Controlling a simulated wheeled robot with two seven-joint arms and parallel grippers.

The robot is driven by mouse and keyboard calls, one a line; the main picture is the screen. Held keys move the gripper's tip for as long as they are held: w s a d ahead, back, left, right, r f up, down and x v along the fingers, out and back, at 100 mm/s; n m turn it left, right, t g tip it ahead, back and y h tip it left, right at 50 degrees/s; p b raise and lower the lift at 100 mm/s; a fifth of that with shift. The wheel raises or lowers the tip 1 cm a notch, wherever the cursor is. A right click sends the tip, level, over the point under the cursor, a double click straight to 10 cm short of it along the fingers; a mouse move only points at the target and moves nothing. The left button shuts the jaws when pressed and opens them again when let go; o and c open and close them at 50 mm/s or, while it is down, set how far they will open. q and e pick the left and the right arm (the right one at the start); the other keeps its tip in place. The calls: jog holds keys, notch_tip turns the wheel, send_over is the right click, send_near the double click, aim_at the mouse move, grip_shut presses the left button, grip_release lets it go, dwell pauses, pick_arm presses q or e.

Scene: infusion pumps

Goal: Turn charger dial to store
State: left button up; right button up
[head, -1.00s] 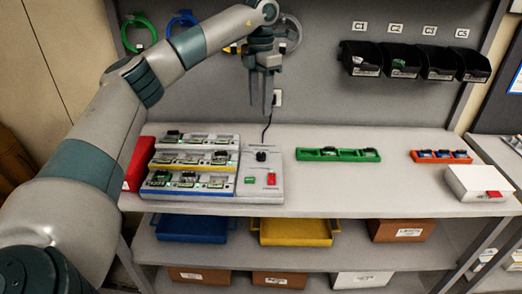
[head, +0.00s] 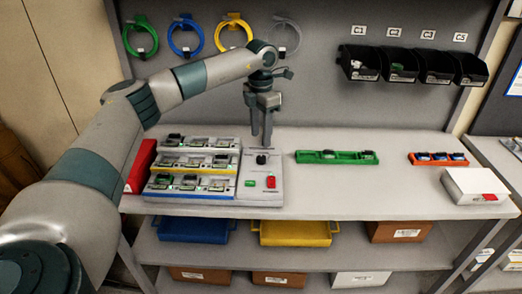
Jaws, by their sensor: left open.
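The charger (head: 193,185) stands on the bench at the left, with three stepped rows of slots edged white, yellow and blue. Its light grey control panel (head: 252,198) is on its right side. The black dial (head: 261,160) sits near the top of that panel. A green button (head: 250,183) and a red switch (head: 271,182) are below it. My left gripper (head: 261,145) points down just above and behind the dial, fingers apart, with nothing between them. Whether a fingertip touches the dial I cannot tell. The dial's markings are too small to read. My right gripper is out of view.
A red box (head: 141,166) stands left of the charger. A green tray (head: 337,157), an orange tray (head: 438,158) and a white box (head: 476,186) are to the right. Black bins (head: 402,66) and coloured cable loops (head: 186,37) hang on the back panel.

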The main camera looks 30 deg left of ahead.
aim_at(261, 157)
pick_arm(q)
notch_tip(261, 157, down, 8)
jog(key=shift+f+p, duration=0.15)
jog(key=shift+p, duration=0.95)
jog(key=c, duration=1)
